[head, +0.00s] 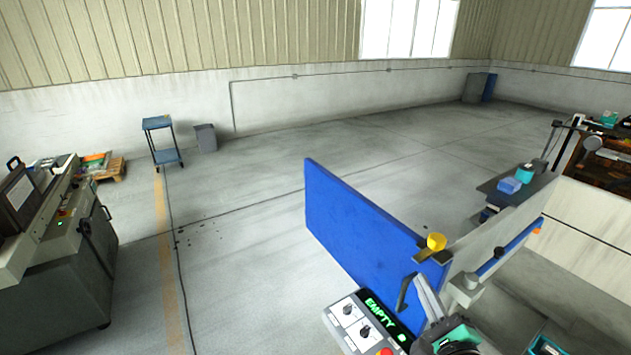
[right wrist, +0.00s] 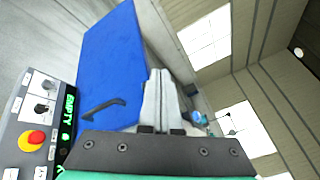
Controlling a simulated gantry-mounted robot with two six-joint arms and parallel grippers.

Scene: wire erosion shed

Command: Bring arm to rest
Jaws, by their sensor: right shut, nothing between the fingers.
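My right gripper (head: 421,282) is at the lower right of the head view, in front of the blue panel (head: 360,220). Its pale grey fingers are together with nothing between them. In the right wrist view the closed fingers (right wrist: 160,76) point up the picture. They appear beside the blue panel (right wrist: 115,65) and its black handle (right wrist: 103,108); I cannot tell how far apart they are. The handle also shows in the head view (head: 403,292), just left of the fingers. My left gripper is not in view.
A control box (head: 352,322) with knobs and a green "EMPTY" display (head: 382,314) is below the panel. Its red button shows in the right wrist view (right wrist: 32,139). A yellow cup-like part (head: 436,242) is at the panel's edge. A grey machine (head: 65,260) stands left; open floor lies between.

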